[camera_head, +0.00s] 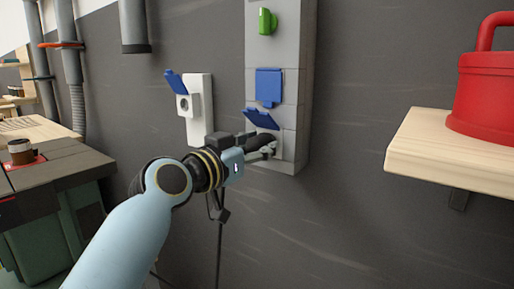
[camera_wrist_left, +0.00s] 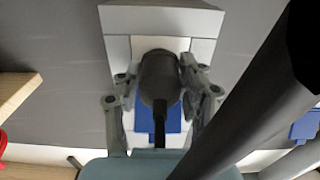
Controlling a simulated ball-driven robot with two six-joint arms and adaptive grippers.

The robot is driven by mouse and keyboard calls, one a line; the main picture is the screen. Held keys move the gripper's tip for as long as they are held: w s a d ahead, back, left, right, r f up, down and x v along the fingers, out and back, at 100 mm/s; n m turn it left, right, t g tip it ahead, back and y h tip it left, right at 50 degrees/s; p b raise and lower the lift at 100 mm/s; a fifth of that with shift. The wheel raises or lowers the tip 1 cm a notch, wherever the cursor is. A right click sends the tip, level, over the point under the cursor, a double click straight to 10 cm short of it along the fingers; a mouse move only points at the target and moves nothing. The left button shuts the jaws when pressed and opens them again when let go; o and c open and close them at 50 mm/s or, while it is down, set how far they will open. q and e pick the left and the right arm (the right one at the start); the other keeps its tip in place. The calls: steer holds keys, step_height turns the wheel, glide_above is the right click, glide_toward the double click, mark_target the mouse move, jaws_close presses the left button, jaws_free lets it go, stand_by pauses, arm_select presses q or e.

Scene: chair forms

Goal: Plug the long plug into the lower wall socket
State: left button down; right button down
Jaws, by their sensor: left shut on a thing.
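The long plug (camera_wrist_left: 158,78) is a dark grey cylinder with a thin dark neck. It also shows as a dark shape in the head view (camera_head: 259,141). My left gripper (camera_wrist_left: 160,88) is shut on it, one finger on each side; in the head view the gripper (camera_head: 266,147) is at the bottom of the grey wall column. The lower wall socket's blue lid (camera_head: 261,119) is raised above the gripper. The plug's front end points at the column's face; the plug and gripper hide the socket, so I cannot tell whether the plug is in it. My right gripper is not in view.
A closed blue socket cover (camera_head: 268,87) and a green plug (camera_head: 266,21) sit higher on the column (camera_head: 292,60). A white socket (camera_head: 195,104) with a raised blue lid is to the left. A wooden shelf (camera_head: 440,150) with a red pot (camera_head: 490,95) juts out at right.

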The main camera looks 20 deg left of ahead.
arm_select(q)
steer(key=shift+w+d, duration=0.15)
steer(key=shift+w, duration=0.2)
stand_by(0.7)
steer(key=c, duration=0.7)
jaws_free()
steer(key=shift+w, duration=0.1)
